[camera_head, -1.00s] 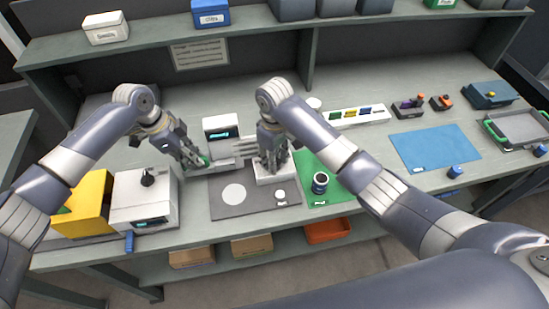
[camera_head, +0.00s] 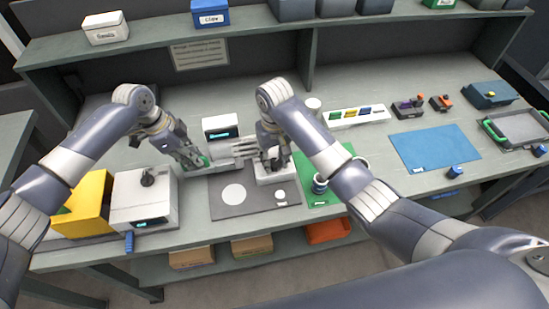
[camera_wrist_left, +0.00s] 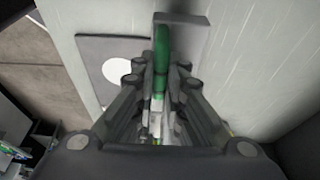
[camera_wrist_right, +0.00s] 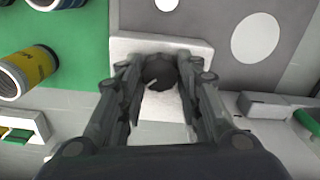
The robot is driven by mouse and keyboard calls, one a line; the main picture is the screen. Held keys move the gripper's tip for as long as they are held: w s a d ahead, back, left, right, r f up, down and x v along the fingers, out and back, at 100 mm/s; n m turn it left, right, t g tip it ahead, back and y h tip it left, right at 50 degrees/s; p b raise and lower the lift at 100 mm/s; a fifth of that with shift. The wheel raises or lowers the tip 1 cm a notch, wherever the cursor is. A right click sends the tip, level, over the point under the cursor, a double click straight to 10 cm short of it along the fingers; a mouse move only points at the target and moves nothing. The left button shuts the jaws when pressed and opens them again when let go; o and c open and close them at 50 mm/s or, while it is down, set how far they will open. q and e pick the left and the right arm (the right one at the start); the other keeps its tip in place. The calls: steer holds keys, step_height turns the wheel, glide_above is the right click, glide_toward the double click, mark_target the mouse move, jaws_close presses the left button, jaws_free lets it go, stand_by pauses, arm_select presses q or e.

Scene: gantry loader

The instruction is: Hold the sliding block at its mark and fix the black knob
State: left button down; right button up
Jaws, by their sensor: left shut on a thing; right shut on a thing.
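I cannot tell how this piece stands to any mark. My right gripper (camera_head: 272,160) is over a white block (camera_head: 270,178) at the back right of the mat. In the right wrist view its fingers are closed around a round black knob (camera_wrist_right: 160,73) on top of the white block, which also shows there (camera_wrist_right: 187,50). The fingers hide the knob's sides.
The grey mat (camera_head: 225,207) bears a white disc (camera_head: 233,194) and a small white round part (camera_head: 280,195). A display box (camera_head: 220,128) stands behind. A green mat (camera_head: 325,196) with a dark jar (camera_head: 319,185) lies right, under my right forearm. A white machine (camera_head: 145,200) stands left.

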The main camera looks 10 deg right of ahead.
mark_target(275, 161)
steer(key=shift+w, duration=0.1)
steer(key=o, duration=1.1)
steer(key=shift+c, duration=0.2)
step_height(275, 161, up, 12)
arm_select(q)
steer(key=c, duration=1.4)
jaws_free()
steer(key=shift+o, duration=0.2)
